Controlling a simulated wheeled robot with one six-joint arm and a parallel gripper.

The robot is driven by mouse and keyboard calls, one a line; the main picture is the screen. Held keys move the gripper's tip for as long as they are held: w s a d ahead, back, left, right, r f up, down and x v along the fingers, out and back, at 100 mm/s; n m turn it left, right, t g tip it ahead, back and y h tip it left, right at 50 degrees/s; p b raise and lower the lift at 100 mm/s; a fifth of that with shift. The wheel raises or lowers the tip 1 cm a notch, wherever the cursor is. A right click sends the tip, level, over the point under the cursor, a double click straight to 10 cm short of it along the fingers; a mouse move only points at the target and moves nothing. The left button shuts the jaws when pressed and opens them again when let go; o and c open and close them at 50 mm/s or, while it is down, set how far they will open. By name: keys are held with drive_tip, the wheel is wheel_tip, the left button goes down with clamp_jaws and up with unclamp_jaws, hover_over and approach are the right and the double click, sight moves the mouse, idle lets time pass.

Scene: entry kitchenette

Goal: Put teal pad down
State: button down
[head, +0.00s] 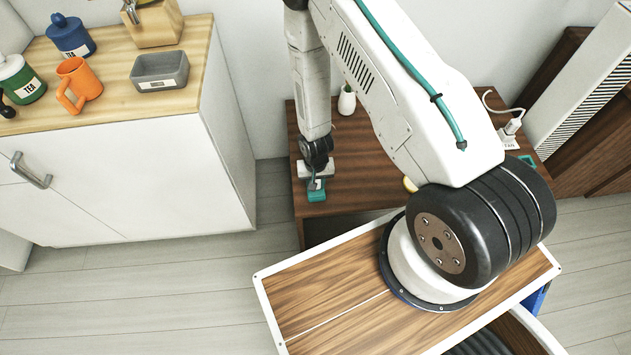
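The teal pad (317,192) is a small teal piece with a pale label, at the left end of the dark wooden table (375,180). My gripper (317,178) points down at the end of my arm, with its fingers around the pad. It looks shut on the pad, though the fingertips are small and partly dark here. I cannot tell whether the pad touches the tabletop or is just above it.
On the table are a white vase with a plant (346,102), a white socket block with a plug (509,137) and a small teal outline (528,161). A yellow thing is partly behind my arm. The counter (110,105) at left holds jars, an orange mug (78,84) and a grey bin (160,72).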

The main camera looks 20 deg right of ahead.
drive_tip(key=c, duration=1.1)
unclamp_jaws()
drive_tip(key=shift+o, duration=0.2)
drive_tip(key=shift+r, duration=0.1)
wheel_tip(320, 180, up, 12)
drive_tip(key=shift+r, duration=0.1)
wheel_tip(320, 180, up, 27)
drive_tip(key=s+d+n, duration=0.1)
drive_tip(key=d+n, duration=0.1)
drive_tip(key=s+d+r+n+t, duration=0.1)
drive_tip(key=s+r, duration=1.8)
drive_tip(key=s, duration=0.2)
drive_tip(key=shift+n, duration=0.3)
